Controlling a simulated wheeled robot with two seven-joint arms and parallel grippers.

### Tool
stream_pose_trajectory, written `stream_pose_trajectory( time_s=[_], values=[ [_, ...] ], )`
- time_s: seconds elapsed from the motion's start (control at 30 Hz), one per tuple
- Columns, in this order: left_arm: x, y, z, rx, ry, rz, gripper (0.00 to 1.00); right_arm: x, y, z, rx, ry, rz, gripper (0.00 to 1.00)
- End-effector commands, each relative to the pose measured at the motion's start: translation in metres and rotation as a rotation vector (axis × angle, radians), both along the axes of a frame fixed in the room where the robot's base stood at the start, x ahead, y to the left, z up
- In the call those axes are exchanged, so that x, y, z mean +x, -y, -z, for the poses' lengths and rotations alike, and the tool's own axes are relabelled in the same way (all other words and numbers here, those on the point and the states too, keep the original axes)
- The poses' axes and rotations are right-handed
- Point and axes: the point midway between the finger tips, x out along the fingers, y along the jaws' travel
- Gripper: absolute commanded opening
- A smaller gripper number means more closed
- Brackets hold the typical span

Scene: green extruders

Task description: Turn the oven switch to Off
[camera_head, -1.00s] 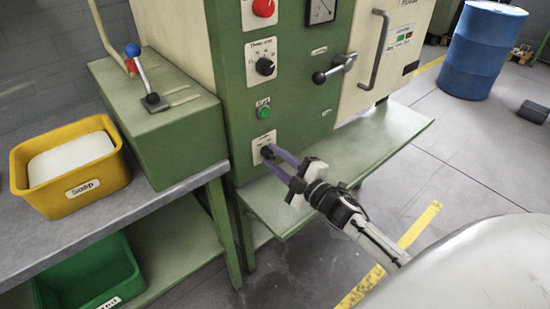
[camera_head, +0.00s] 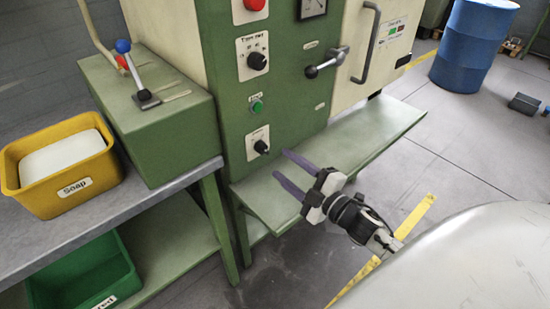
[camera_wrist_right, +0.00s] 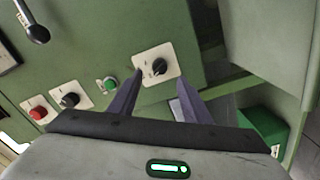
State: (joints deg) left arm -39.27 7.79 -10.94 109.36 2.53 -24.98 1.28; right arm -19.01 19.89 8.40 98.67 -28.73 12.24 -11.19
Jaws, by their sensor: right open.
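The lowest black rotary switch (camera_head: 261,146) sits on a white plate low on the green oven panel (camera_head: 290,100). In the right wrist view this switch (camera_wrist_right: 159,67) is ahead of the fingertips. A second black knob (camera_head: 257,60) is higher on the panel, with a green button (camera_head: 257,106) between them. My right gripper (camera_head: 281,167) is open and empty, with its two purple fingers pointing at the panel. It is apart from the lowest switch, to its right and lower in the head view. The lettering on the switch plate is too small to read. My left gripper is not in view.
A green shelf (camera_head: 350,150) runs below the panel on the right. A lever handle (camera_head: 327,62) sticks out higher up. At left, a yellow soap bin (camera_head: 62,165) and a green lever box (camera_head: 160,130) stand on a grey table. A blue barrel (camera_head: 474,45) stands far right.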

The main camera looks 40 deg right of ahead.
Motion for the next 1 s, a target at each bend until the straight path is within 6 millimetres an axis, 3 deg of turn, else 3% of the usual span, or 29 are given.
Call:
stream_pose_trajectory(
  time_s=[0.1, 0.23, 0.83, 0.93, 1.0],
  values=[
    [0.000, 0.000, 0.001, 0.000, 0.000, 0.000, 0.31, -0.018, 0.001, 0.001, 0.002, -0.001, 0.000, 0.44],
    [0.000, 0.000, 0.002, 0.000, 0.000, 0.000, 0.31, -0.028, 0.002, 0.000, 0.002, 0.001, 0.000, 0.44],
    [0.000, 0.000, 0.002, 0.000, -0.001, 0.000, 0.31, -0.030, 0.002, 0.000, 0.002, 0.001, 0.000, 0.44],
    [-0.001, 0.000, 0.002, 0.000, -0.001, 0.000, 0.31, -0.034, -0.003, 0.011, 0.049, -0.032, 0.013, 0.44],
    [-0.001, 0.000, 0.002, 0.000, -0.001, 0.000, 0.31, -0.044, -0.015, 0.033, 0.143, -0.098, 0.039, 0.44]
  ],
)
